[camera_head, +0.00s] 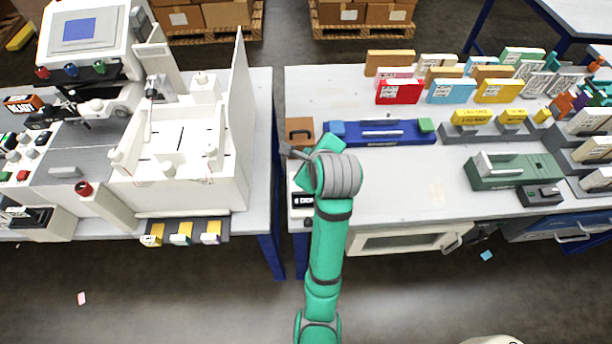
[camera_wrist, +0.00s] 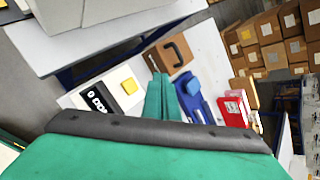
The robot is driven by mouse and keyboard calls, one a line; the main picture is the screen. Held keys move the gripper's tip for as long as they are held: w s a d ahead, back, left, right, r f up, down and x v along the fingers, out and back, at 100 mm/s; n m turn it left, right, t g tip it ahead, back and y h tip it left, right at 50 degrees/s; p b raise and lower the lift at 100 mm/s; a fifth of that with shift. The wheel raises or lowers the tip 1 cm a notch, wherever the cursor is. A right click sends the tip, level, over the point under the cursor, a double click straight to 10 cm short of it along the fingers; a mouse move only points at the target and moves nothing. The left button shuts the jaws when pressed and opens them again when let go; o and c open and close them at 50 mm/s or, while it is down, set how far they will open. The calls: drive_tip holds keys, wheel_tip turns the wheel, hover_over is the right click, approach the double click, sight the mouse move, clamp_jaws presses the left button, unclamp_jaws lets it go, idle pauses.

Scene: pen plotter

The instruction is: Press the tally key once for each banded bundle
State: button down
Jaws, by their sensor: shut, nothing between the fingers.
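The tally counter (camera_wrist: 100,97) is a white unit with a dark digit display and a yellow key (camera_wrist: 129,86); it sits left of my fingers in the wrist view. Its dark display (camera_head: 302,201) shows at the table's front left corner in the head view. My gripper (camera_wrist: 162,76) is shut and empty, its green fingertips apart from the key. My arm partly covers this corner in the head view. Coloured labelled blocks stand at the back right, including a red one (camera_head: 399,91) and a yellow one (camera_head: 499,90); I cannot tell which are banded bundles.
A brown case (camera_wrist: 172,52) with a dark handle lies ahead of my fingers. A blue tray (camera_head: 380,132) lies to the right. The plotter table (camera_head: 262,120) stands left across a gap. A green device (camera_head: 514,171) occupies the right side; the middle front tabletop is clear.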

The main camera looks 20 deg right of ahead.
drive_tip(key=shift+w+a+f, duration=0.1)
drive_tip(key=shift+f, duration=2)
drive_tip(key=shift+w+f, duration=0.1)
drive_tip(key=shift+f, duration=1.95)
drive_tip(key=shift+f, duration=0.45)
drive_tip(key=shift+f, duration=0.55)
drive_tip(key=shift+r, duration=1)
drive_tip(key=shift+r, duration=2.5)
